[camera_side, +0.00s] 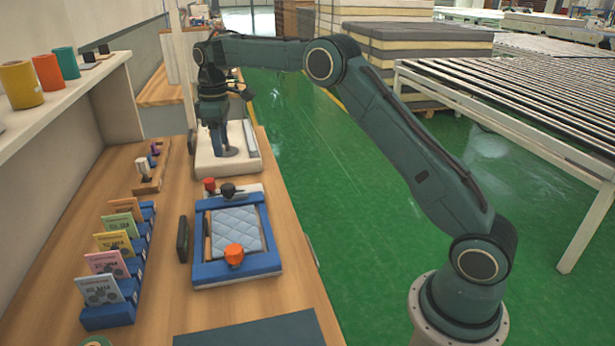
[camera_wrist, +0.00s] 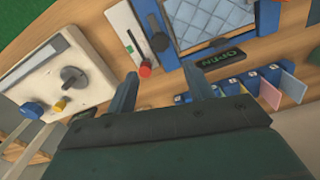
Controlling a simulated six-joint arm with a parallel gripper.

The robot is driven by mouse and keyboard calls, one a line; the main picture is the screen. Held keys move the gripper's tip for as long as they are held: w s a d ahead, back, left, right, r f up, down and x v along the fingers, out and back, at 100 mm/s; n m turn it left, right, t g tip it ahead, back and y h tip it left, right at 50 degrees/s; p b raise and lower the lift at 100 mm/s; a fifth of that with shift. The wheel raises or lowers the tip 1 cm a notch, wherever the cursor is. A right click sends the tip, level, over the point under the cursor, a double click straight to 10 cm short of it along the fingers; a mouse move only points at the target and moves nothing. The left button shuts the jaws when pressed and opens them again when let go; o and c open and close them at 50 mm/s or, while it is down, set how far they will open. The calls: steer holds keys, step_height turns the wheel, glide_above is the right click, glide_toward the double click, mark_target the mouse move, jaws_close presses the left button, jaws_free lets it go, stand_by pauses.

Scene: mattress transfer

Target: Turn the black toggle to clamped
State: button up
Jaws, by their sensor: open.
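The black toggle (camera_side: 228,190) stands on a small white plate at the far end of the blue frame (camera_side: 270,264), beside a red knob (camera_side: 209,185). In the wrist view the black toggle (camera_wrist: 160,42) and red knob (camera_wrist: 145,69) show beyond the fingers. My gripper (camera_side: 218,140) points down over the white panel behind the frame, apart from the toggle. In the wrist view my gripper (camera_wrist: 159,75) is open, with nothing between its fingers. The frame holds a pale blue quilted pad (camera_side: 232,225), with an orange knob (camera_side: 234,255) at its near side.
The white panel (camera_wrist: 38,80) carries dark grey, yellow and blue knobs. A blue rack (camera_side: 110,317) of cards stands at the left.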

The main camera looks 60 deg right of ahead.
mark_target(227, 186)
step_height(227, 186, down, 13)
steer(key=shift+r, duration=0.1)
stand_by(0.5)
steer(key=c, duration=1)
